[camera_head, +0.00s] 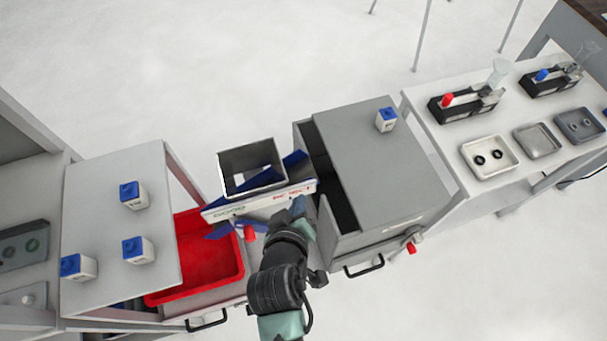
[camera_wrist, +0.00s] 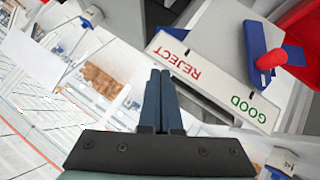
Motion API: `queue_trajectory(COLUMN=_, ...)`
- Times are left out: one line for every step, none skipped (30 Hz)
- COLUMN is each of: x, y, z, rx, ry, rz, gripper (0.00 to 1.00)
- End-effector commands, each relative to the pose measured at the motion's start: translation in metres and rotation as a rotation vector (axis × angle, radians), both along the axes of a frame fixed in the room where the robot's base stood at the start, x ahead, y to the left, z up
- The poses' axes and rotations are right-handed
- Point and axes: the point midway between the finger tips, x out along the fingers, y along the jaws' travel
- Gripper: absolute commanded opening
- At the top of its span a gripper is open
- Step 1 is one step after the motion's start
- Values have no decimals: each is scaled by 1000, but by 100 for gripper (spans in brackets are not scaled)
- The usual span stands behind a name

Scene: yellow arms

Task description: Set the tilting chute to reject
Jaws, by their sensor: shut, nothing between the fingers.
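The tilting chute has a blue trough (camera_head: 296,160) under a grey square hopper (camera_head: 252,158). Its white label plate (camera_head: 255,206) reads GOOD in green at left and REJECT in red at right. The trough slopes down toward the GOOD side, over the red bin. A red knob (camera_head: 250,235) sits below the GOOD half; the wrist view shows this knob (camera_wrist: 272,59) against a blue part. The label plate (camera_wrist: 215,78) appears upside down there. My gripper (camera_head: 299,205) is shut and empty, its fingertips (camera_wrist: 160,75) close to the REJECT end; contact cannot be told.
A red bin (camera_head: 205,262) lies left of the chute, a grey cabinet (camera_head: 375,160) right. Trays and racks fill the far-right bench (camera_head: 440,135). The floor beyond is clear.

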Motion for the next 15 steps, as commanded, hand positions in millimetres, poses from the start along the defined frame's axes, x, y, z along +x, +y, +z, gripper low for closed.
queue_trajectory(x=-1, y=0, z=-1, rx=-2, ry=2, rz=0, gripper=0)
queue_trajectory(x=0, y=0, z=-1, rx=-1, ry=1, rz=0, gripper=0)
queue_trajectory(x=0, y=0, z=-1, rx=-1, ry=0, rz=1, gripper=0)
queue_trajectory(x=0, y=0, z=0, rx=0, ry=0, rz=0, gripper=0)
queue_trajectory(x=0, y=0, z=0, rx=0, ry=-1, rz=1, gripper=0)
queue_trajectory(x=0, y=0, z=0, rx=0, ry=-1, rz=1, gripper=0)
queue_trajectory(x=0, y=0, z=0, rx=1, ry=-1, rz=0, gripper=0)
queue_trajectory(x=1, y=0, z=0, rx=1, ry=-2, rz=0, gripper=0)
queue_trajectory(x=1, y=0, z=0, rx=1, ry=-2, rz=0, gripper=0)
queue_trajectory(x=2, y=0, z=-1, rx=1, ry=-2, rz=0, gripper=0)
queue_trajectory(x=3, y=0, z=-1, rx=2, ry=-2, rz=0, gripper=0)
queue_trajectory(x=5, y=0, z=-2, rx=2, ry=-3, rz=0, gripper=0)
queue_trajectory(x=7, y=0, z=-4, rx=2, ry=-2, rz=0, gripper=0)
queue_trajectory(x=10, y=-1, z=-6, rx=2, ry=-2, rz=0, gripper=0)
queue_trajectory(x=13, y=-1, z=-8, rx=2, ry=-2, rz=0, gripper=0)
